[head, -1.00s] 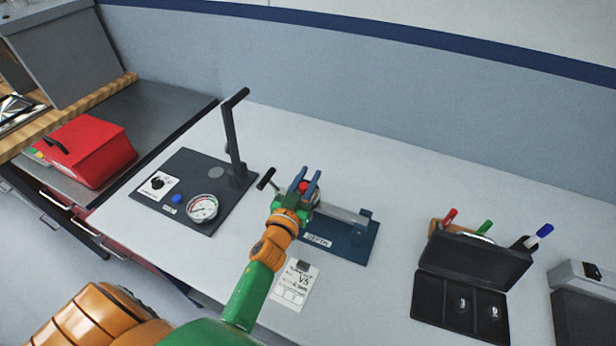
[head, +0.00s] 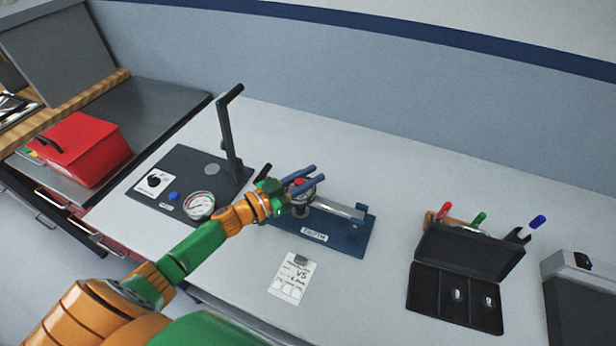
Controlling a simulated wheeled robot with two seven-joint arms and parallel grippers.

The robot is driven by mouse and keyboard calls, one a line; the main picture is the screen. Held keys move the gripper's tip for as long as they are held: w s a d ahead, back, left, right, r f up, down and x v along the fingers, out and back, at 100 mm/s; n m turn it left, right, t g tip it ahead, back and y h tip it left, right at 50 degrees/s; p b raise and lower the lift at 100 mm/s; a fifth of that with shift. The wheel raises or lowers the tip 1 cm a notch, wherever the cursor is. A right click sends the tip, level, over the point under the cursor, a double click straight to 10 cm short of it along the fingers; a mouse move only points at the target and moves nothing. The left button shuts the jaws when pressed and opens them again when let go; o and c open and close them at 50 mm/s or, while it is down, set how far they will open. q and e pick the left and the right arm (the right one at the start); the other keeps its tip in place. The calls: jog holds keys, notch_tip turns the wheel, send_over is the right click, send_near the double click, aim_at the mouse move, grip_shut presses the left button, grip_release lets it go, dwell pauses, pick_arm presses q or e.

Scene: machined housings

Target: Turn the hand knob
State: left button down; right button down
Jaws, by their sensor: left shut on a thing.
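The hand knob (head: 298,183), with a red top, sits at the left end of a blue fixture (head: 345,243) labelled DEPTH. My left gripper (head: 304,180) has its blue fingers around the knob, pointing right and slightly up, and is shut on it. The fingers and green gripper body hide much of the knob. The orange and green left arm comes in from the lower left. My right gripper is not in view.
A dark plate (head: 205,160) with a dial gauge (head: 199,205) and an upright lever (head: 228,130) stands left. A paper tag (head: 290,279) lies in front. An open black case (head: 455,295) is right. The bench behind the fixture is clear.

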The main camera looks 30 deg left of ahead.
aim_at(295, 185)
pick_arm(q)
jog(key=shift+d+m+g+h+b, duration=0.15)
jog(key=shift+m+g+h+b, duration=0.25)
jog(key=shift+h, duration=0.3)
jog(key=c, duration=0.7)
grip_release()
jog(key=v, duration=0.7)
jog(key=shift+f, duration=0.1)
